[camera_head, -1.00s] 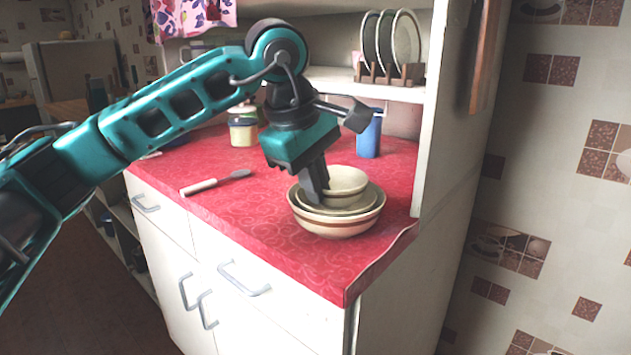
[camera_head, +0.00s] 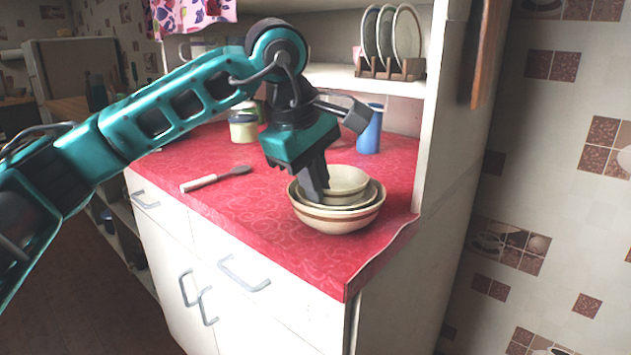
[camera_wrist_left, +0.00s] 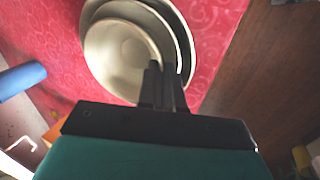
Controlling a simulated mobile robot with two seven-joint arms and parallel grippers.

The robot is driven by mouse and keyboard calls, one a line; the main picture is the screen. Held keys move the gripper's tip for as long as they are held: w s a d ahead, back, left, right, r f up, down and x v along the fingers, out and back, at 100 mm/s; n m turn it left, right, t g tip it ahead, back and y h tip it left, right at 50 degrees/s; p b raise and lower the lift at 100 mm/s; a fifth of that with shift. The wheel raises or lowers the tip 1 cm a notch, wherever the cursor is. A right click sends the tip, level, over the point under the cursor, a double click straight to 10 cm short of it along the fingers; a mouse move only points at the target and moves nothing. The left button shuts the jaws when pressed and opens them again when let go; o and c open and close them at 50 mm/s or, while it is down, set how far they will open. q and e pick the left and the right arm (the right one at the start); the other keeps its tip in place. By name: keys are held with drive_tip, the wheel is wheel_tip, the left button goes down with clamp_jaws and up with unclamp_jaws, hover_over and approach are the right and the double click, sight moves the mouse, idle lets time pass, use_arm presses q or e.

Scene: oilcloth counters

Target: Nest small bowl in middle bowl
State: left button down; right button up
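The small cream bowl (camera_head: 348,179) sits inside the cream middle bowl (camera_head: 369,197), its rim standing above that bowl's rim. Both are inside a larger cream bowl with a brown band (camera_head: 340,220) on the red counter. My left gripper (camera_head: 316,190) points down at the left side of the small bowl. Its fingers are close together with the small bowl's wall between them. The left wrist view shows the small bowl (camera_wrist_left: 115,55) from above, with the fingers (camera_wrist_left: 163,85) at its rim. The fingers hide part of the rims. My right gripper is not in view.
The red counter (camera_head: 270,225) has free room left and front of the bowls. A grey-and-white utensil (camera_head: 215,180) lies at left. A blue canister (camera_head: 369,133) and a pale jar (camera_head: 243,127) stand behind. Plates in a rack (camera_head: 390,68) are on the shelf above. A cabinet side panel (camera_head: 437,110) stands close at right.

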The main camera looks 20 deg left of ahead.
use_arm(q)
drive_tip(key=shift+f, duration=0.4)
idle(0.5)
drive_tip(key=c, duration=1.2)
unclamp_jaws()
drive_tip(key=p+v, duration=0.2)
drive_tip(key=v, duration=1.1)
